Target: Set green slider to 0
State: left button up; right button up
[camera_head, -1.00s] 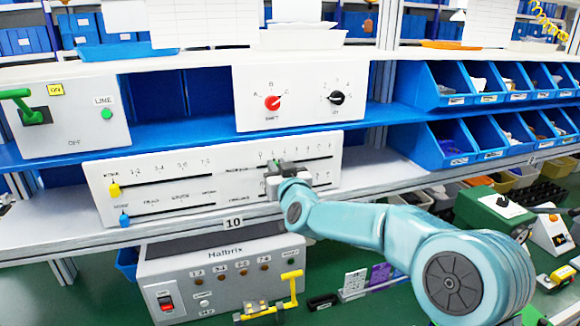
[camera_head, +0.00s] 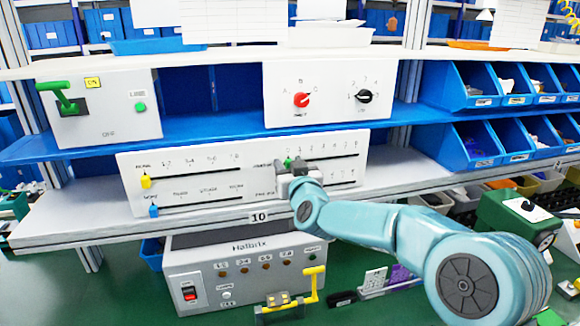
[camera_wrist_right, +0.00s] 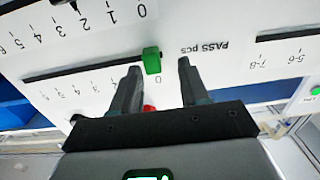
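The green slider (camera_head: 288,162) sits on the upper right slot of the long white panel (camera_head: 130,185). In the right wrist view, which sees the panel upside down, the green slider (camera_wrist_right: 152,60) is at the 0 end of its slot, close to the "0" mark. My right gripper (camera_head: 293,170) is at the panel just by the slider. In the wrist view the two fingers of my right gripper (camera_wrist_right: 157,78) are apart, one on each side of the slider, with gaps visible. The lower right slot is partly hidden by my right arm. My left gripper is out of view.
Yellow (camera_head: 146,182) and blue (camera_head: 154,211) sliders sit at the panel's left end. Above stand a box with red (camera_head: 301,100) and black (camera_head: 364,96) knobs and a box with a green lever (camera_head: 62,92). Blue bins (camera_head: 470,150) fill the right.

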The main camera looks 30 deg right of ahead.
jog(key=shift+d, duration=0.15)
jog(key=b+v, duration=0.3)
jog(key=v, duration=1.3)
jog(key=shift+b, duration=0.35)
jog(key=shift+s+a, duration=0.15)
jog(key=shift+a, duration=0.1)
